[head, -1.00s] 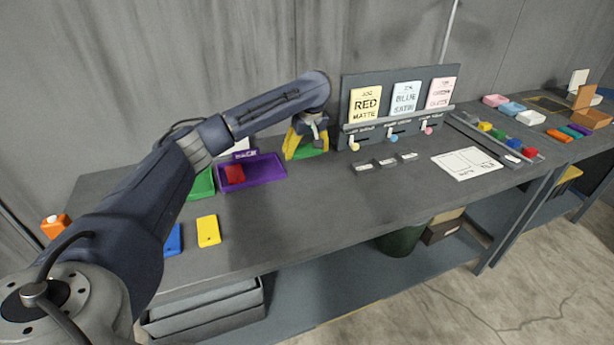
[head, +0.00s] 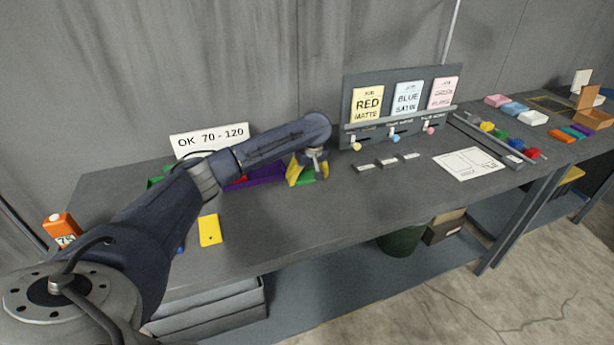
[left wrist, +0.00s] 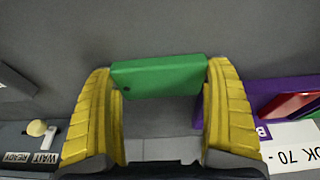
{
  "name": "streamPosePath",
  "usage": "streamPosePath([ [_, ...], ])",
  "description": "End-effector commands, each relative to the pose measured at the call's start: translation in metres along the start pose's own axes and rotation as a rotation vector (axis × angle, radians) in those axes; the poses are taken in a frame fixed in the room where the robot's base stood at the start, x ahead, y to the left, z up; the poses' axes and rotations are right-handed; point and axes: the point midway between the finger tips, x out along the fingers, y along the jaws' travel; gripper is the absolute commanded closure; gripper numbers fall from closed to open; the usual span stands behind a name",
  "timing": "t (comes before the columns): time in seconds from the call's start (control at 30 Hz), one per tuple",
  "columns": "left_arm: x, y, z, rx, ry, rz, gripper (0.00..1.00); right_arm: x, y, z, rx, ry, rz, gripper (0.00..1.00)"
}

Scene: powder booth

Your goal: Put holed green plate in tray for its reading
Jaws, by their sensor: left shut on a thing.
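My left gripper (head: 308,183) is shut on a green plate (head: 307,177), near the back middle of the bench, right of the purple tray (head: 266,173). The purple tray holds a red plate (head: 236,181) and is partly hidden by my arm. A green tray (head: 155,181) shows only a little behind my arm. An orange gauge (head: 62,228) with a reading like 75 stands at the left. My right gripper is not in view.
A white sign (head: 209,141) reads "OK 70 - 120" behind the trays. A yellow plate (head: 210,230) lies near the front edge. A grey board (head: 385,105) with cards and knobs stands right of my gripper. The bench front middle is clear.

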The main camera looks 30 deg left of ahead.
Motion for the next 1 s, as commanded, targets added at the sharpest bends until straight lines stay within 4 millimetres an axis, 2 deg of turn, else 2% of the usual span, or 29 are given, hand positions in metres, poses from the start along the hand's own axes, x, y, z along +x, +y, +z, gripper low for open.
streamPosePath([
  [0.43, 0.004, 0.0, 0.001, 0.001, 0.001, 0.0, 0.57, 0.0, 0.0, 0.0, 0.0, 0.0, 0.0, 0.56],
  [0.47, 0.004, 0.0, 0.001, 0.001, 0.001, -0.001, 0.1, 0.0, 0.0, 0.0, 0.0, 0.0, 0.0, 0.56],
  [0.53, 0.004, 0.0, 0.001, 0.001, 0.001, 0.0, 0.02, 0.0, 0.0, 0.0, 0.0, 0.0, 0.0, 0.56],
  [0.83, 0.002, 0.0, 0.001, 0.001, 0.001, 0.0, 0.0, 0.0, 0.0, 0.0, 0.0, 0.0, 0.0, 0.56],
  [1.0, -0.013, 0.001, -0.001, 0.002, 0.002, 0.003, 0.0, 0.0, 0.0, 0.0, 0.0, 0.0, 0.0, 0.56],
])
